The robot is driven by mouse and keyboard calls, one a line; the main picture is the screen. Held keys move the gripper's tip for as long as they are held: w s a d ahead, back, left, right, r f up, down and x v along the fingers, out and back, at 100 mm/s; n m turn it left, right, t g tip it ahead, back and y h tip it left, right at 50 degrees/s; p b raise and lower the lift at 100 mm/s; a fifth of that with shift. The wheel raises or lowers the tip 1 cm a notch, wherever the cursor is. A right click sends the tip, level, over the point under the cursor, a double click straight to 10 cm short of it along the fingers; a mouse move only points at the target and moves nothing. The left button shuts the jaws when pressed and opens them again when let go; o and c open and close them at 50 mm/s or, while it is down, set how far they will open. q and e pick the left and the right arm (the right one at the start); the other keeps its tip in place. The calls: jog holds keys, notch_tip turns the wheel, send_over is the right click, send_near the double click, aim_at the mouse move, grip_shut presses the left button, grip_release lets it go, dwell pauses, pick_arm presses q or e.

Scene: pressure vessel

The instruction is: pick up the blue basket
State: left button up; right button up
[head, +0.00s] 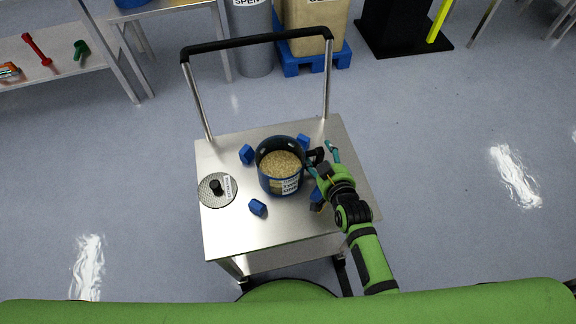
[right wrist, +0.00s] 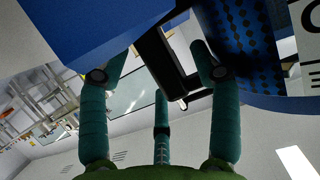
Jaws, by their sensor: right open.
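The blue basket (head: 268,180), a dark blue round container filled with tan grains and carrying a white label, stands upright on the metal cart (head: 225,245). In the right wrist view its blue perforated wall (right wrist: 240,40) is close, with a black handle bar (right wrist: 160,62) sticking out. My right gripper (head: 321,160) is at the right side of the basket, by its black handle. Its teal fingers are spread, with the handle between or just beyond them; I cannot tell if they touch it. My left gripper is out of view.
Several blue blocks (head: 258,207) stand around the basket. A round perforated lid (head: 212,196) with a black knob lies left of it. The cart's black-topped push handle (head: 255,42) rises at the far side. The cart's front left is clear.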

jog(key=shift+w+a+f, duration=0.15)
jog(key=shift+w+f, duration=0.1)
jog(key=shift+w, duration=0.3)
grip_shut()
jog(key=shift+r, duration=0.1)
jog(key=shift+r, duration=0.1)
